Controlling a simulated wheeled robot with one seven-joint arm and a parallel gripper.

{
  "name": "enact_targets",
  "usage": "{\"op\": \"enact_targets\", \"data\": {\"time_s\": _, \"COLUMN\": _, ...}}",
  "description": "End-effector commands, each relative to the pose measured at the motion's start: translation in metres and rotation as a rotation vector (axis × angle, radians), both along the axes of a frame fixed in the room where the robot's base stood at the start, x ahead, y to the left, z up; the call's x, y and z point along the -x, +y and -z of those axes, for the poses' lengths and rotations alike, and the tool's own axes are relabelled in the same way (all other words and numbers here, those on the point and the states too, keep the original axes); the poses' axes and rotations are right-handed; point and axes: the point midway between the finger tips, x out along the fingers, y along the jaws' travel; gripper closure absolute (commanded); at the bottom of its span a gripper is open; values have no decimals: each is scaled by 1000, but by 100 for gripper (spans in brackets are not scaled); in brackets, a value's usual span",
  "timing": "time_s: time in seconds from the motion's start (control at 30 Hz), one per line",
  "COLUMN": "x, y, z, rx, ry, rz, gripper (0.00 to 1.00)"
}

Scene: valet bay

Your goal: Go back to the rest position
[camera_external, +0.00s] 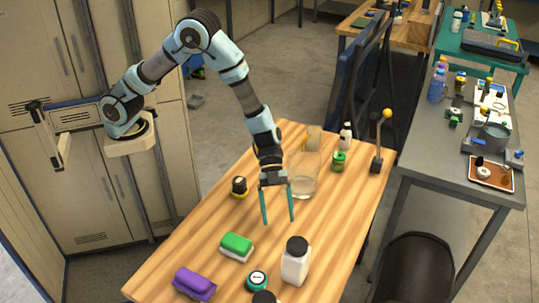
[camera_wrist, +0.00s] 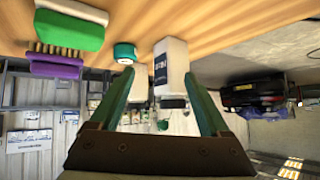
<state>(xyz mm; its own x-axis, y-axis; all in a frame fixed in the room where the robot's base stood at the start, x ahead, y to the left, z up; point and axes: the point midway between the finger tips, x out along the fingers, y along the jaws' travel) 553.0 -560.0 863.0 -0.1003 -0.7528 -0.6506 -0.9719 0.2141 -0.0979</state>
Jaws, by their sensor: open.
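My gripper (camera_external: 277,207) hangs over the wooden table (camera_external: 330,232), pointing down, with its two teal fingers spread apart and nothing between them. In the wrist view the open fingers (camera_wrist: 163,95) show at the left and right of the middle. A white bottle with a black cap (camera_external: 295,262) stands in front of the gripper; it also shows in the wrist view (camera_wrist: 171,67). My arm is bent, reaching from the upper left down to the table.
Near my gripper are a green-topped sponge (camera_external: 236,246), a purple brush (camera_external: 194,283), a teal round tin (camera_external: 257,280), a black-and-yellow item (camera_external: 239,187), a clear container (camera_external: 304,180) and a green jar (camera_external: 338,161). Lockers (camera_external: 95,190) stand left; a grey bench (camera_external: 455,160) stands right.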

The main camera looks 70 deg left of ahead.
Motion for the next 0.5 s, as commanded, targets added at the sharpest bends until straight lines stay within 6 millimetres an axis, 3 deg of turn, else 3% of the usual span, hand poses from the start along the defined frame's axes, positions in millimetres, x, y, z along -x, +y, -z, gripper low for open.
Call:
{"op": "enact_targets", "data": {"time_s": 0.03, "x": -3, "y": 15, "z": -22, "rx": -57, "ry": -28, "rz": -70, "gripper": 20}}
{"op": "enact_targets", "data": {"time_s": 0.1, "x": -11, "y": 45, "z": -33, "rx": -155, "ry": -68, "rz": -190, "gripper": 20}}
{"op": "enact_targets", "data": {"time_s": 0.33, "x": -55, "y": 181, "z": -54, "rx": -363, "ry": -83, "rz": -713, "gripper": 20}}
{"op": "enact_targets", "data": {"time_s": 0.43, "x": -54, "y": 243, "z": -63, "rx": -431, "ry": -31, "rz": -934, "gripper": 20}}
{"op": "enact_targets", "data": {"time_s": 0.5, "x": -40, "y": 290, "z": -68, "rx": -481, "ry": 36, "rz": -1100, "gripper": 20}}
